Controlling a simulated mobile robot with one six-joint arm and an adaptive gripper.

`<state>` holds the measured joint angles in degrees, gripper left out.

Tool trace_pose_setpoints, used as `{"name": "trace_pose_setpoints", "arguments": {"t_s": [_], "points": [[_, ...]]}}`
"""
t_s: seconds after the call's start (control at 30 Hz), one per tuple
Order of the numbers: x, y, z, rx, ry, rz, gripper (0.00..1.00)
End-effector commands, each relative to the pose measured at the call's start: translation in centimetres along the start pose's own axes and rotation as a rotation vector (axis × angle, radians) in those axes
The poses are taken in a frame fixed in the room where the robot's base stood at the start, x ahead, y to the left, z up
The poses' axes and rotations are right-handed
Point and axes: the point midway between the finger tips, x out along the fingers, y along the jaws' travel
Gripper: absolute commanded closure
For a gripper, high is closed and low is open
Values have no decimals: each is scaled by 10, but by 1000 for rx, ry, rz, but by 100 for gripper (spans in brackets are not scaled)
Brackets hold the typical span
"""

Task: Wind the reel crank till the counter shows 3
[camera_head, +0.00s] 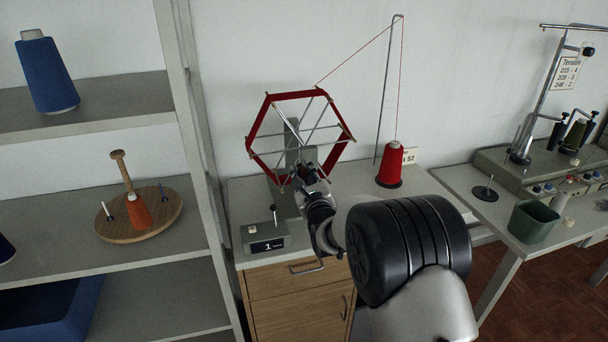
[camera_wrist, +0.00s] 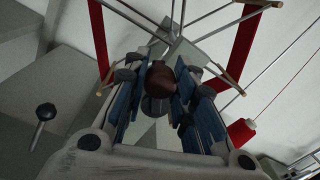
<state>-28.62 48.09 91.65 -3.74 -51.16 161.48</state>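The six-sided reel (camera_head: 338,102) with red yarn round its rim stands on the cabinet top. In the wrist view its red yarn (camera_wrist: 240,45) and spokes fill the top. The crank's brown knob (camera_wrist: 160,77) sits between the blue pads of my gripper (camera_wrist: 161,85), which look closed on it from both sides. In the head view my gripper (camera_head: 312,178) is at the lower part of the reel, and my arm hides the crank. The counter box (camera_head: 266,244) at the cabinet's front left shows 1. A small lever with a dark ball top (camera_wrist: 45,111) stands near it.
A red yarn cone (camera_head: 393,162) stands right of the reel, its thread running over a tall wire post (camera_head: 385,95) to the reel. A shelf unit (camera_head: 190,100) stands close on the left. A machine table with a green bin (camera_head: 533,221) is on the right.

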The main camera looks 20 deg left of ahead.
Motion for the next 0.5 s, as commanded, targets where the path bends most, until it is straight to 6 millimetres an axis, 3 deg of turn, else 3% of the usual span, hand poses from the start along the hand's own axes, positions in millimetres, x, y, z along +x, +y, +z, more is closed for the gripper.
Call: {"name": "trace_pose_setpoints", "arguments": {"t_s": [0.3,0.5], "points": [[0,-1,2,0,-4,-2,54],[0,-1,1,0,-3,-1,54]]}}
